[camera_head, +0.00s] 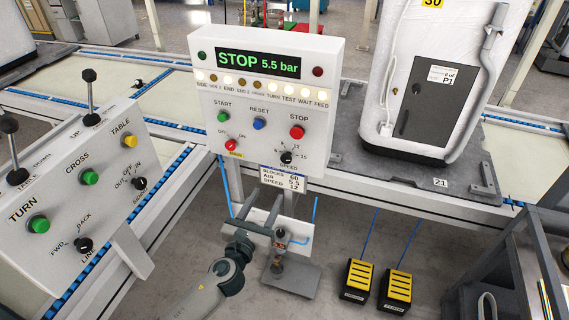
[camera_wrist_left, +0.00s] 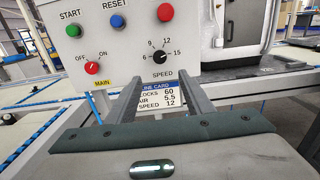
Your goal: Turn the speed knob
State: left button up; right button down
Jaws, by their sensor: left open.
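The speed knob (camera_head: 287,158) is a small black knob at the lower right of the white control panel (camera_head: 208,128), inside a scale marked 6, 9, 12 and 15. It also shows in the left wrist view (camera_wrist_left: 159,57), above and between my fingers; its exact setting is too small to read. My left gripper (camera_head: 265,206) is open and empty, below the panel's lower edge. In the left wrist view its two fingers (camera_wrist_left: 162,82) point toward the panel, below the knob and apart from it. My right gripper is in neither view.
The panel has a red STOP button (camera_head: 297,132), blue RESET button (camera_head: 259,124), green START button (camera_head: 223,117) and red main switch (camera_head: 231,145). A line card (camera_head: 283,180) reading speed 12 hangs below. A second control box (camera_head: 75,205) stands left; yellow pedals (camera_head: 360,280) are on the floor.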

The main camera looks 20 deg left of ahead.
pick_arm(q)
send_near(285, 161)
jog(key=w, duration=0.7)
jog(key=shift+w+d, duration=0.2)
jog(key=shift+w, duration=0.65)
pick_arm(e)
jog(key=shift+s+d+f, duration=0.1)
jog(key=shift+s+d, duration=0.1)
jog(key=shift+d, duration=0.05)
pick_arm(q)
jog(key=c, duration=0.8)
jog(key=shift+c, duration=1.1)
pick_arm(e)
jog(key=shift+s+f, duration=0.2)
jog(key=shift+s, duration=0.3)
